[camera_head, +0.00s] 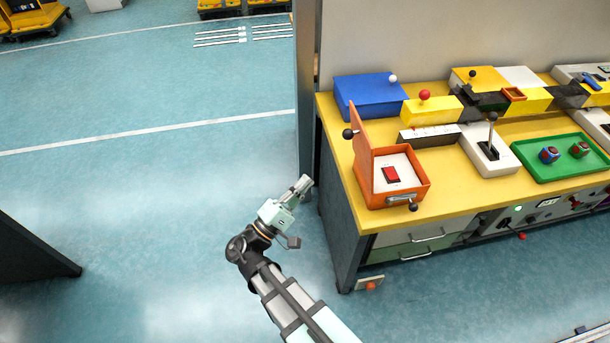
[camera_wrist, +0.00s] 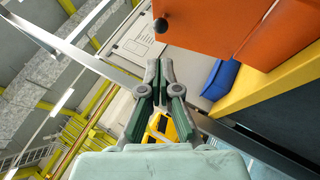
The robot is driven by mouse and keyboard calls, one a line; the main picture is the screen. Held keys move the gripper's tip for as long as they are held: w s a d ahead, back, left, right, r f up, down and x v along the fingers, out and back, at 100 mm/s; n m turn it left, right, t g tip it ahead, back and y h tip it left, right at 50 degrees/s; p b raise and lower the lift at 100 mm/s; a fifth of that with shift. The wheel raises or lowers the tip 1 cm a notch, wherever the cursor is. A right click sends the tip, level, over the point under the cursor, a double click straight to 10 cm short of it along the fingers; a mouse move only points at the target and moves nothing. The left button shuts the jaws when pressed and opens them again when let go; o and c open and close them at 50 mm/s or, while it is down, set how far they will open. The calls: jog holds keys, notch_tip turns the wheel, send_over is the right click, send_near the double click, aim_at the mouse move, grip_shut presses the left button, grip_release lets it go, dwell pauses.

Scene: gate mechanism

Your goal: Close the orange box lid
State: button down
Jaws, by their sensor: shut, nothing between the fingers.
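The orange box (camera_head: 400,182) stands on the near left corner of the yellow worktop. Its lid (camera_head: 361,153) is open and stands upright along the box's left side, with a dark ball knob (camera_head: 348,133) on it. A white panel with a red switch (camera_head: 391,174) shows inside the box. My gripper (camera_head: 306,181) is shut and empty, in the air to the left of the worktop and apart from the box. In the wrist view, the shut fingers (camera_wrist: 165,64) point up the picture, and the orange lid (camera_wrist: 205,22) with its knob (camera_wrist: 161,25) shows beyond them.
The yellow worktop (camera_head: 455,189) holds a blue box (camera_head: 369,95), a white lever unit (camera_head: 488,151) and a green tray (camera_head: 560,160). A dark upright post and wall stand behind my gripper.

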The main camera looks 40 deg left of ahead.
jog(key=p+x, duration=0.5)
jog(key=x, duration=0.7)
jog(key=shift+w, duration=0.2)
jog(key=shift+d+r, duration=0.15)
